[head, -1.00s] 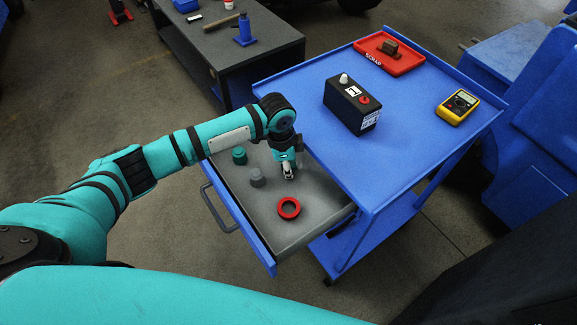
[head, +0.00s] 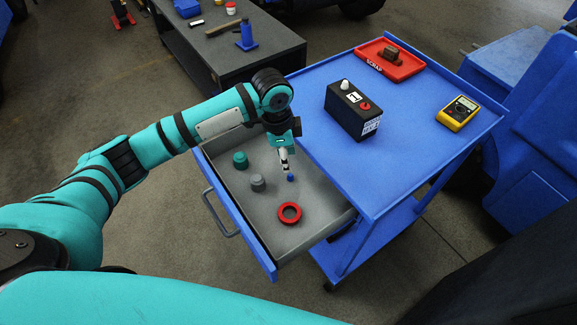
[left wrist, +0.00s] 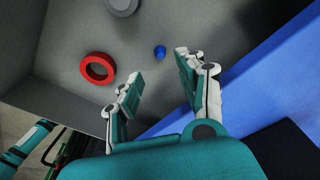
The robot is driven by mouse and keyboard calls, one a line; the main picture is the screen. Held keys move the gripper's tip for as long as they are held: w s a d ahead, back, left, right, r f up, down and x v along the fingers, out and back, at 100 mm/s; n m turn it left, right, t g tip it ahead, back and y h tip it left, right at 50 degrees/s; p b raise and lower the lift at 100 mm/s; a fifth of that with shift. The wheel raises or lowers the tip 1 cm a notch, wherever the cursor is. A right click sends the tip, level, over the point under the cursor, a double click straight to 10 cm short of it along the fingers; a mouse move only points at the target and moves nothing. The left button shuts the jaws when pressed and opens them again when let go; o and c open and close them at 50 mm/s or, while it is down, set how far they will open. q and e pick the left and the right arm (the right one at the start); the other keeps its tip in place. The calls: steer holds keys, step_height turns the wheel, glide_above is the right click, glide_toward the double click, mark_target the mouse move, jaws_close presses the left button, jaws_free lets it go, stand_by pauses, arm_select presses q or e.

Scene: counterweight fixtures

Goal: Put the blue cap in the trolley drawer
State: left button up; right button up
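The blue cap (head: 290,178) lies on the grey floor of the open trolley drawer (head: 322,205). In the left wrist view the cap (left wrist: 160,52) sits beyond my fingertips, clear of both. My left gripper (head: 284,160) is above the drawer, just over the cap; in the left wrist view (left wrist: 158,72) its fingers are spread with nothing between them. My right gripper is not in view.
The drawer also holds a red ring (head: 289,213), a grey cap (head: 258,183) and a teal cap (head: 240,160). On the blue trolley top (head: 400,130) stand a black battery (head: 352,110), a yellow multimeter (head: 457,112) and a red scrap tray (head: 372,62).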

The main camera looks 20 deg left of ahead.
arm_select(q)
steer(key=shift+s+a+r, duration=0.1)
steer(key=shift+a+r, duration=0.05)
steer(key=shift+r, duration=0.95)
steer(key=shift+s+a+r, duration=0.1)
steer(key=shift+r, duration=1)
